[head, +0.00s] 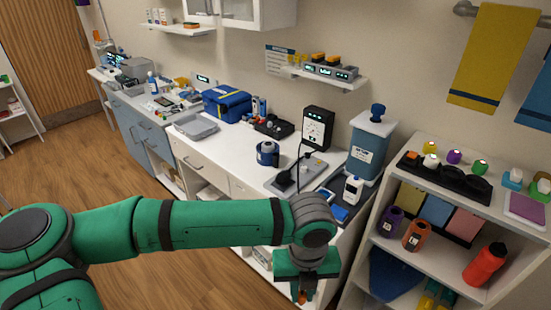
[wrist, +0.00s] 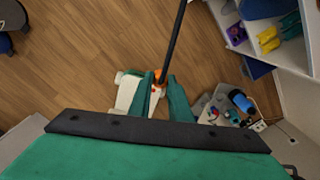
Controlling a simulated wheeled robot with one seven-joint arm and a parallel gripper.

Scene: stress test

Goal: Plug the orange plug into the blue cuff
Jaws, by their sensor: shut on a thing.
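My gripper (wrist: 160,92) points down in front of the counter. In the wrist view its two green fingers are closed around the orange plug (wrist: 158,76), with a dark cable or rod running up from it. In the head view only a small orange bit of the plug (head: 302,297) shows below my gripper (head: 304,284). A dark blue round item with a white label (head: 267,154) stands on the counter and may be the blue cuff; I cannot tell for certain. It is apart from my gripper, farther back and left. Its opening is not clear.
A black monitor (head: 318,128) with a cable stands behind a grey tray (head: 296,176). A blue-lidded canister (head: 372,140) and a white device (head: 353,190) are to the right. An open shelf (head: 445,235) holds bottles. In the wrist view a pale object (wrist: 127,92) lies beside the fingers.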

